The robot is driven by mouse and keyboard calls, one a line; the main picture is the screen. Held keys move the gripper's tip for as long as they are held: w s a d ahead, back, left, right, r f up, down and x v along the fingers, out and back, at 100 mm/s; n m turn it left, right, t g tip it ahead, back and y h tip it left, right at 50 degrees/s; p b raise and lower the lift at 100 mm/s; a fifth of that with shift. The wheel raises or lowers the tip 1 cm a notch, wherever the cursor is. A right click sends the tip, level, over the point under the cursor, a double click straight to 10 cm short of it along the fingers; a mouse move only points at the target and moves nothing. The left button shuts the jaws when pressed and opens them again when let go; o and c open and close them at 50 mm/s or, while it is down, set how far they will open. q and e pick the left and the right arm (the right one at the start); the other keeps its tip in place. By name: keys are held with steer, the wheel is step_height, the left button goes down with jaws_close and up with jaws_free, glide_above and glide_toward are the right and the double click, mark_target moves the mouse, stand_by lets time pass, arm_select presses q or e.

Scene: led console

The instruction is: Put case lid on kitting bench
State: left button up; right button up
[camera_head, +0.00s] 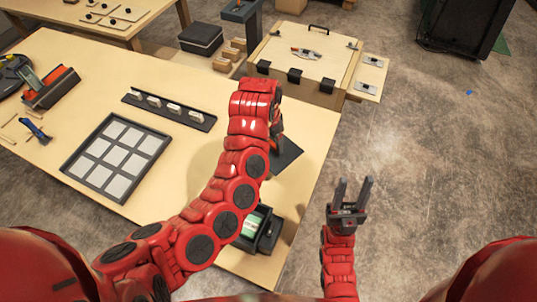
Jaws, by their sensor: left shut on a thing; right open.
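The kitting bench (180,165) is a pale wooden table across the left and middle of the head view. My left gripper (277,138) is over its right part, mostly hidden behind my own red forearm. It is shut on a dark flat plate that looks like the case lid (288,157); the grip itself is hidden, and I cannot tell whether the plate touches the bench. An open black case (270,238) with a green board inside stands at the near right edge of the bench. My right gripper (350,195) is open and empty, right of the bench over the floor.
A black tray with pale squares (112,158) lies on the left of the bench. A black rack (168,110) with several white pieces lies behind it. A wooden crate (310,62) with latches stands beyond the far right corner. Open floor (440,170) lies to the right.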

mark_target(271, 155)
arm_select(q)
step_height(271, 155, down, 7)
steer(key=shift+r+p, duration=0.1)
steer(key=shift+p, duration=1.05)
steer(key=shift+f, duration=0.2)
steer(key=shift+f, duration=0.15)
steer(key=o, duration=1.3)
steer(key=shift+o, duration=0.2)
